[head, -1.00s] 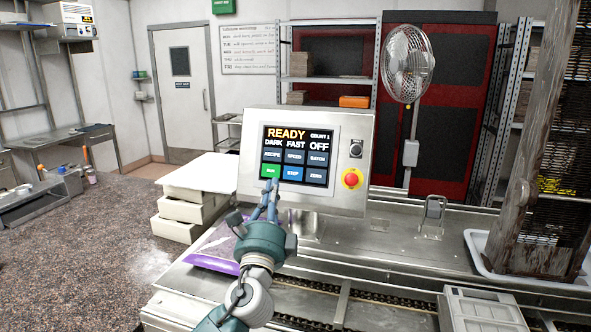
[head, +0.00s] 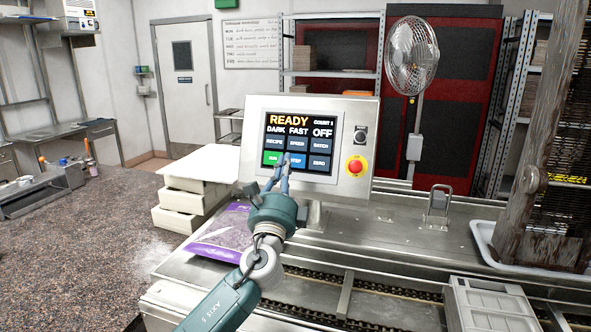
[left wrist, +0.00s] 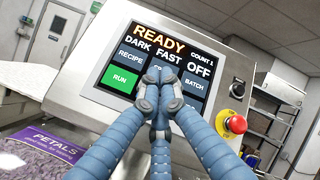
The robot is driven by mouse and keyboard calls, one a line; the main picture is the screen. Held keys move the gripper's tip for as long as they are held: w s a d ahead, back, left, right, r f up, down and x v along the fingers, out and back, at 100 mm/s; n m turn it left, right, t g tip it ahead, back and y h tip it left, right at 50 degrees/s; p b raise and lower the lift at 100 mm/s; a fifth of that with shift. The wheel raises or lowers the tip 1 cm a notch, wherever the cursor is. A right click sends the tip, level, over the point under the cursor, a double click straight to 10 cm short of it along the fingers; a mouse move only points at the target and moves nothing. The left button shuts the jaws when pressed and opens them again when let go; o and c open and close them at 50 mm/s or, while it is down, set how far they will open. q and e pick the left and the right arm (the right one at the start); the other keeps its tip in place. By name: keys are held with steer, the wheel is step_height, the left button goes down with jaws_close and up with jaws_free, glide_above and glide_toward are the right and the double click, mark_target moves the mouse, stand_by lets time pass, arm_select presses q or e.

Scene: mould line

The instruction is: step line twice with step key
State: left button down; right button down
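The control panel screen (head: 300,144) reads READY, COUNT 1, DARK, FAST, OFF. The blue STEP key (head: 299,162) is in the bottom row, between the green RUN key (head: 272,158) and ZERO (head: 319,163). My left gripper (head: 285,158) has its fingers together and empty, tips in front of the STEP key's left part. In the left wrist view the closed fingertips (left wrist: 159,78) cover most of the STEP key, with RUN (left wrist: 120,79) to their left. I cannot tell whether the tips touch the screen. My right gripper is out of view.
A red emergency button (head: 356,166) and a black selector switch (head: 361,133) sit on the panel right of the screen. A purple PETALS bag (head: 222,234) lies below the panel. A metal handle (head: 438,203) and a white tray (head: 482,236) are to the right.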

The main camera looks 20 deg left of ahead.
mark_target(296, 161)
arm_select(q)
steer(key=w+b, duration=0.1)
steer(key=w, duration=0.1)
steer(key=w+f+b, duration=0.1)
steer(key=w+b, duration=0.1)
steer(key=shift+w+f, duration=0.1)
steer(key=shift+f, duration=0.1)
stand_by(1.1)
steer(key=shift+w+f+b, duration=0.15)
steer(key=shift+w+b, duration=0.05)
steer(key=shift+b, duration=0.3)
steer(key=shift+w, duration=0.2)
